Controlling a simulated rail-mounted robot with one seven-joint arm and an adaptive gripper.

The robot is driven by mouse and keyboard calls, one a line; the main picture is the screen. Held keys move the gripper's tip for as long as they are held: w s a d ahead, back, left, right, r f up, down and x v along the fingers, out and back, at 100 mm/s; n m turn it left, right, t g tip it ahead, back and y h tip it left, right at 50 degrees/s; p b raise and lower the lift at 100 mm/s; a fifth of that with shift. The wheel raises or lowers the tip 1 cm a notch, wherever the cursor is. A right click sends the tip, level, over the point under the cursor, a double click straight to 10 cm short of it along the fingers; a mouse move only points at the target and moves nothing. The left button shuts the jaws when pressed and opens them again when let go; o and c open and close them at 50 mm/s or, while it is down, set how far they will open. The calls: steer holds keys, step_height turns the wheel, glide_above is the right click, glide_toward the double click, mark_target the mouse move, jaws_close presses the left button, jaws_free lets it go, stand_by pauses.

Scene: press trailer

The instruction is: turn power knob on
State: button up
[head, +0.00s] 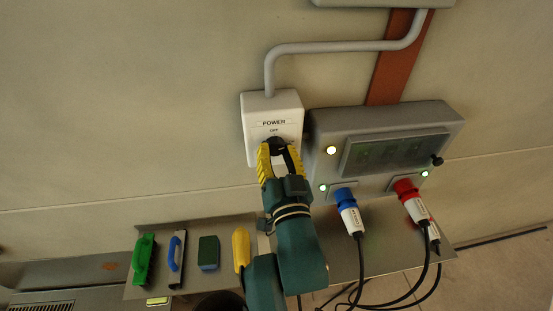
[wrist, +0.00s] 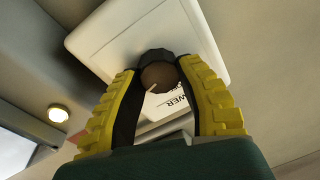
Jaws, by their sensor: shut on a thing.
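The white power box (head: 258,104) is fixed to the wall and carries the label "POWER" with "OFF" below it. The dark round power knob (head: 276,142) sits on its front, partly hidden by my fingers in the head view. My gripper (head: 279,152), with yellow ribbed fingers, reaches up to the box from below. In the wrist view, the knob (wrist: 157,76) lies between the two fingertips of my gripper (wrist: 158,80), which is shut on it. A pale pointer mark shows on the knob's face. The box (wrist: 118,40) is behind it, its label partly covered.
A grey panel (head: 455,117) with lit lamps and blue (head: 344,197) and red (head: 404,188) plugs is close on the right. A metal shelf (head: 190,229) below holds several tools. A grey conduit (head: 335,47) enters the box from above. Black cables hang at lower right.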

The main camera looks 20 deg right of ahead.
steer(key=shift+m+h+b, duration=0.3)
steer(key=shift+m+b, duration=1.05)
steer(key=shift+m, duration=0.45)
steer(key=shift+r, duration=0.1)
steer(key=o, duration=1.2)
steer(key=shift+d, duration=0.1)
steer(key=shift+o, duration=0.2)
steer(key=shift+s, duration=0.15)
steer(key=v, duration=1.1)
steer(key=shift+s+a, duration=0.25)
steer(key=shift+s, duration=0.1)
